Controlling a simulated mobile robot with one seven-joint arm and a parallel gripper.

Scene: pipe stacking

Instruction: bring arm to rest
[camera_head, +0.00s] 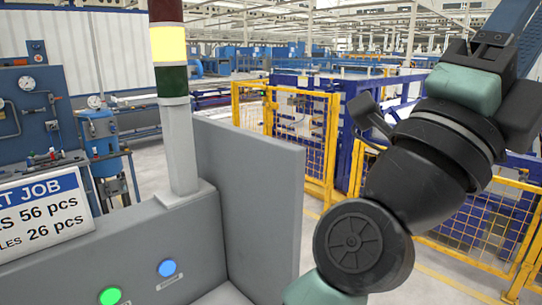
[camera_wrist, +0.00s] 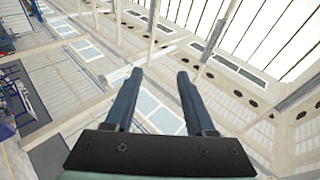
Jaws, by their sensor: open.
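My arm (camera_head: 420,170) is raised on the right side of the head view, bent upward, with its black and teal wrist near the top right corner. In the wrist view my gripper (camera_wrist: 158,76) shows two dark blue fingers, apart, with nothing between them. It points up toward the hall's roof and upper wall. In the head view the fingertips run out of the frame. No pipe is visible in either view.
A grey cabinet (camera_head: 160,262) with a green button, a blue button and a signal tower (camera_head: 176,130) stands at left. Its grey side panel (camera_head: 250,200) rises left of my arm. Yellow fencing (camera_head: 300,135) stands behind the arm. A job sign (camera_head: 40,215) is at far left.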

